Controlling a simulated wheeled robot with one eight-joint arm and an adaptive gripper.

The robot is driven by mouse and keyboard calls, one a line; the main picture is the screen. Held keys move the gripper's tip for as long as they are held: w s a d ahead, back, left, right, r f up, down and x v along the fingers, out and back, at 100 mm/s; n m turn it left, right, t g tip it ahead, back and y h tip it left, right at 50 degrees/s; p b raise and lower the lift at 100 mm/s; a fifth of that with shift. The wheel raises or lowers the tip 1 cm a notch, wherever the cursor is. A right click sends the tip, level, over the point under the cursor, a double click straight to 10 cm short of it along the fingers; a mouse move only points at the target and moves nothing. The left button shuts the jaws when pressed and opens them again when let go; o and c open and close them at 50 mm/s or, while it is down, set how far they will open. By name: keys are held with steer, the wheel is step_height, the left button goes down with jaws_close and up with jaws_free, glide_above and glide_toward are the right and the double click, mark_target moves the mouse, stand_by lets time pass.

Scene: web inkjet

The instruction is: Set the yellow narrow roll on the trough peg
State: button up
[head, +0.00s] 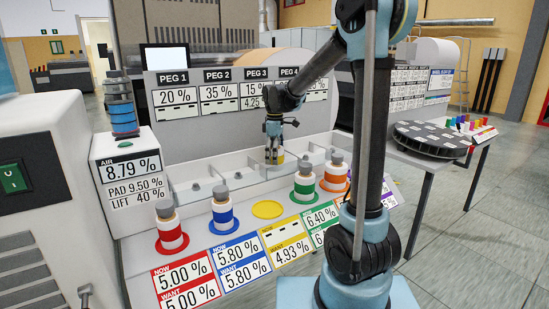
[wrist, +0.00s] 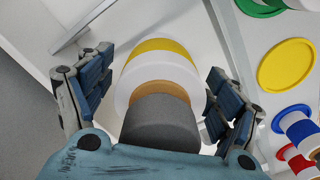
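The yellow narrow roll stands upright between my gripper's fingers in the wrist view, with a grey top (wrist: 160,122), a white body and a yellow base (wrist: 160,46). My gripper (wrist: 158,105) has a finger on each side of it, with gaps to the grey top, so it looks open. In the head view my gripper (head: 273,148) points down over the light trough (head: 185,192), with the roll (head: 274,159) below it. The roll is at the trough; its underside and any peg under it are hidden.
An empty yellow disc (head: 268,209) lies in front of the trough. Red (head: 170,229), blue (head: 224,215), green (head: 304,184) and orange (head: 335,174) rolls stand beside it in a row. The PEG panel (head: 230,92) rises behind.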

steer(key=shift+r, duration=0.15)
step_height(320, 180, up, 12)
steer(key=shift+f, duration=0.2)
stand_by(0.5)
stand_by(0.5)
